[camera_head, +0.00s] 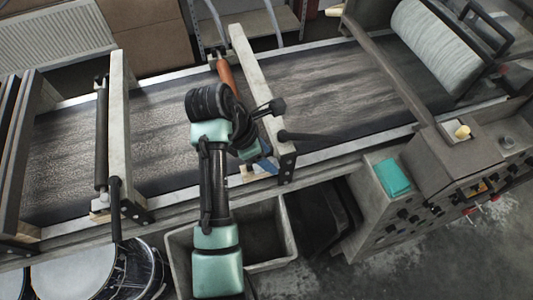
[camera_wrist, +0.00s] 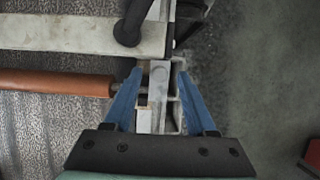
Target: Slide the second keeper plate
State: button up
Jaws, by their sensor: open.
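My gripper (camera_wrist: 158,76) is open, with its two blue fingers on either side of a pale metal bracket (camera_wrist: 174,112) at the end of the orange-brown roller (camera_wrist: 60,85). A light flat piece (camera_wrist: 159,78) on the bracket, which looks like the keeper plate, lies between the fingertips. I cannot tell whether the fingers touch it. In the head view, my gripper (camera_head: 266,164) is low at the conveyor's near rail, beside the pale crossbeam (camera_head: 258,85). My arm hides most of the bracket and roller there; the roller's far end (camera_head: 227,75) shows.
A black lever handle (camera_wrist: 128,32) sticks out by the crossbeam, close ahead of the fingers. A dark roller (camera_head: 101,135) sits by another crossbeam (camera_head: 119,130) at left. A grey bin (camera_head: 282,243) stands below the rail. A control box (camera_head: 390,215) with a teal cloth (camera_head: 392,177) is at right.

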grip_shut()
jog(key=shift+r, duration=0.1)
dwell(1.3)
